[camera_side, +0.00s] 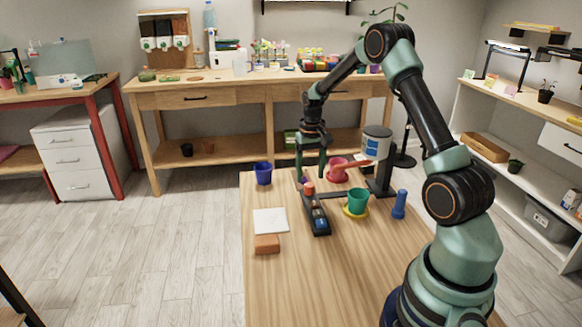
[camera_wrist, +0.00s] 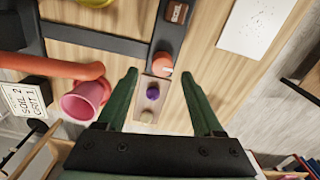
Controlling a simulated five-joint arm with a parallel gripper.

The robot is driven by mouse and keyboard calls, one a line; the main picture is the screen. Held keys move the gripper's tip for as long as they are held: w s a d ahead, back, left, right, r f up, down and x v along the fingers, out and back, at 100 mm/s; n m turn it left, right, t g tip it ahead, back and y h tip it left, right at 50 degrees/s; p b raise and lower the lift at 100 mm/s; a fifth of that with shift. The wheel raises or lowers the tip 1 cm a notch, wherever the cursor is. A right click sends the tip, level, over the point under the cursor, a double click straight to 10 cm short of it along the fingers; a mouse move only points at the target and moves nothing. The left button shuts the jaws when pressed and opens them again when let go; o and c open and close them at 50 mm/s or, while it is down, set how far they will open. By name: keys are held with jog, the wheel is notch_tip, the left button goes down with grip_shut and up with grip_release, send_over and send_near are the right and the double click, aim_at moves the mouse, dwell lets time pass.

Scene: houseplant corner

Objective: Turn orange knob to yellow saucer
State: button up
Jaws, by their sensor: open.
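The orange knob (camera_side: 309,188) sits at the far end of a black base on the table. In the wrist view the orange knob (camera_wrist: 162,63) has a pale mark on top. My gripper (camera_side: 311,177) is open above the far end of the base. In the wrist view my gripper (camera_wrist: 160,75) has its fingers apart, with the knob just past the tips and between their lines. The yellow saucer (camera_side: 346,213) holds a green pot (camera_side: 358,200). Its edge shows at the top of the wrist view (camera_wrist: 95,2). The orange spout (camera_side: 352,165) reaches over a pink pot (camera_side: 336,173).
A grey dispenser (camera_side: 376,143) stands on a dark post behind the saucer. A purple piece (camera_wrist: 153,92) lies between my fingers in the wrist picture. A blue pot (camera_side: 263,173), white sheet (camera_side: 270,221) and terracotta block (camera_side: 266,244) are left. A blue object (camera_side: 400,204) stands right. The near tabletop is clear.

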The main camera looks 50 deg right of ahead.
aim_at(310, 184)
jog(key=shift+f, duration=1.8)
grip_shut()
jog(key=n, duration=0.9)
jog(key=shift+n, duration=0.3)
